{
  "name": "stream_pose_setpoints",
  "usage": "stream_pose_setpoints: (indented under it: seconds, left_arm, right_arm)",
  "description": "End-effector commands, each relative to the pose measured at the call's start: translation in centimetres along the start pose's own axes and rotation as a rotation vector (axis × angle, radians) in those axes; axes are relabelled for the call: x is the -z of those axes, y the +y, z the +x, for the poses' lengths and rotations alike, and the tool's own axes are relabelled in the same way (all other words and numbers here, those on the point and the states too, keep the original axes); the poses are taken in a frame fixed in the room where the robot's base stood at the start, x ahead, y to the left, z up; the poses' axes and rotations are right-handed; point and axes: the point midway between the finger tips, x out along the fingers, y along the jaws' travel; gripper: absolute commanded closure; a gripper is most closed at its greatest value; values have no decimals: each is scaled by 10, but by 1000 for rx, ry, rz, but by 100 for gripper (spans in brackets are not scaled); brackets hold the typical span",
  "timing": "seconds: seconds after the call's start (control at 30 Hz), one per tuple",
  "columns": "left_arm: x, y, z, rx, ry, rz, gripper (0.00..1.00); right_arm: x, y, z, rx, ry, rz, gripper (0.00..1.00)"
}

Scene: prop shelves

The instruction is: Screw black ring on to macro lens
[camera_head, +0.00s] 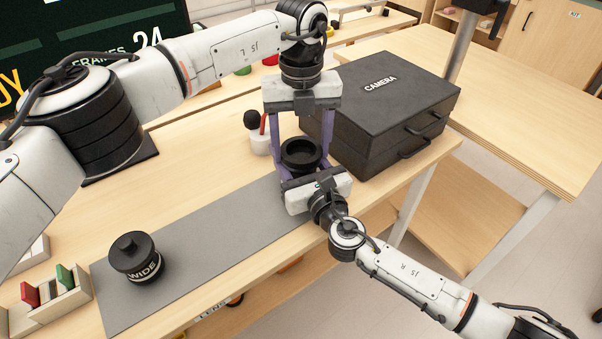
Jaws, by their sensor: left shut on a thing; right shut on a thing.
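A black round piece with an open, ring-like top (301,149), which looks like the black ring, sits between both grippers above the mat's far end. A dark body (303,167) below it looks like the macro lens; its label is not visible and the seam between the two is unclear. My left gripper (301,145) reaches down from above, its purple fingers shut on either side of the ring. My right gripper (304,170) comes from the lower right and is shut on the lower body, which its fingers and palm partly hide.
A lens marked WIDE (136,258) stands on the grey mat (215,240). A black CAMERA case (385,105) stands close to the right of the grippers. A white bottle with a red and black top (259,138) is just left of them. A wooden holder (55,303) sits at front left.

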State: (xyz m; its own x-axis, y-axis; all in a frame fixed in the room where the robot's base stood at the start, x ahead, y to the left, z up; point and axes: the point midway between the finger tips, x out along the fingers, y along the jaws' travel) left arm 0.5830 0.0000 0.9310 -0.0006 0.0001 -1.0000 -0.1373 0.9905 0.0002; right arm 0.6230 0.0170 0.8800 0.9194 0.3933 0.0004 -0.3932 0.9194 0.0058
Motion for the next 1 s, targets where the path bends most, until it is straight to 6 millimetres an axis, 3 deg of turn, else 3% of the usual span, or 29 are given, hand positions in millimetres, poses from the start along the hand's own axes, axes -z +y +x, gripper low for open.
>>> stream_pose_setpoints:
  seconds: [0.1,0.3,0.67,0.7,0.8,1.0]
  left_arm:
    - [0,0,0,-1,-1,255,63]
    - [0,0,0,0,1,538,63]
    - [0,-1,0,0,1,593,63]
    - [1,-1,0,0,1,592,33]
    - [1,-1,0,0,1,592,18]
    - [1,-2,0,2,1,592,18]
  right_arm:
    - [1,0,0,0,2,2,100]
    - [1,0,0,0,2,1,100]
    - [1,0,0,0,3,2,100]
    - [1,0,0,0,3,2,100]
    - [1,0,0,0,3,2,100]
    - [1,0,0,0,2,1,100]
